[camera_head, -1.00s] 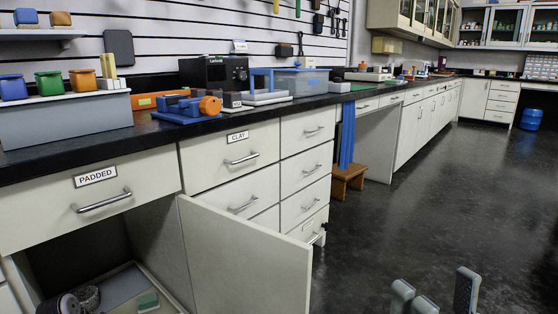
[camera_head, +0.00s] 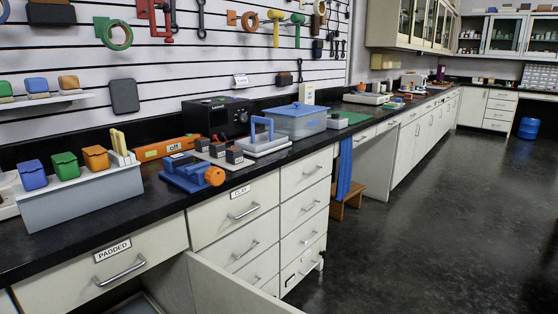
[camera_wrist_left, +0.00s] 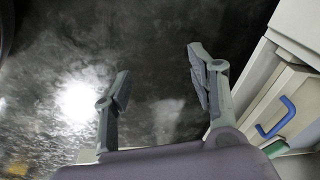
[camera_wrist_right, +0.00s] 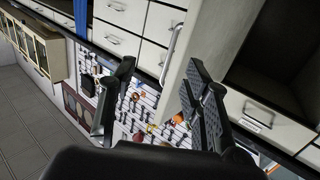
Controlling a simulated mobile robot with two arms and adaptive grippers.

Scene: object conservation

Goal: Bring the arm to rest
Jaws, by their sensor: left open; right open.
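My left gripper (camera_wrist_left: 158,85) shows in the left wrist view with its two fingers spread apart and nothing between them; dark floor lies beyond it. My right gripper (camera_wrist_right: 155,95) shows in the right wrist view, also spread and empty, with cabinet drawers and the tool wall beyond it. Neither gripper shows in the head view now.
The open cabinet door (camera_head: 235,290) juts out below the CLAY drawer (camera_head: 238,213), beside the PADDED drawer (camera_head: 110,270). The black counter (camera_head: 130,222) carries a blue clamp (camera_head: 188,173), a lidded bin (camera_head: 300,122) and several other things.

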